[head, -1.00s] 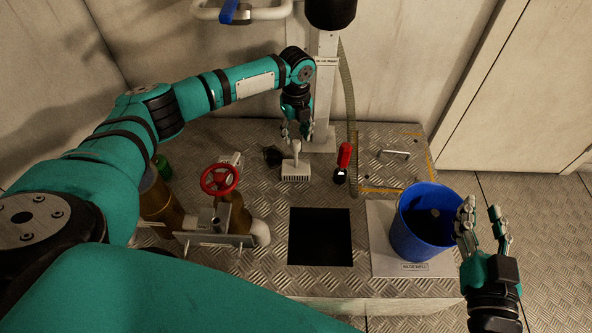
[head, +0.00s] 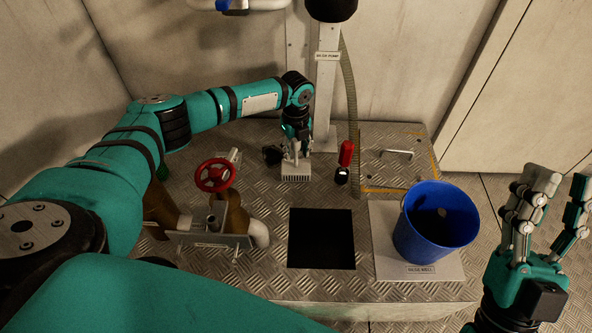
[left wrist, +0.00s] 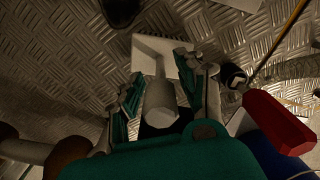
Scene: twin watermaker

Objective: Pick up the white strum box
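The white strum box (head: 295,174) stands on the tread-plate deck behind the dark square opening. My left gripper (head: 296,154) is directly above it, pointing down, with its fingers around the upright neck. In the left wrist view the pale neck and flat base of the strum box (left wrist: 158,100) show between the two fingers of my left gripper (left wrist: 160,76). A gap shows on both sides, so the fingers look open and not closed on it. My right gripper (head: 553,205) is open and empty at the right, beyond the blue bucket.
A red valve wheel (head: 215,175) on brown pipework stands to the left. The square opening (head: 321,238) is in front. A red-handled item (head: 345,162) stands to the right of the strum box. A blue bucket (head: 434,228) stands on a pale plate. A post (head: 325,100) rises behind.

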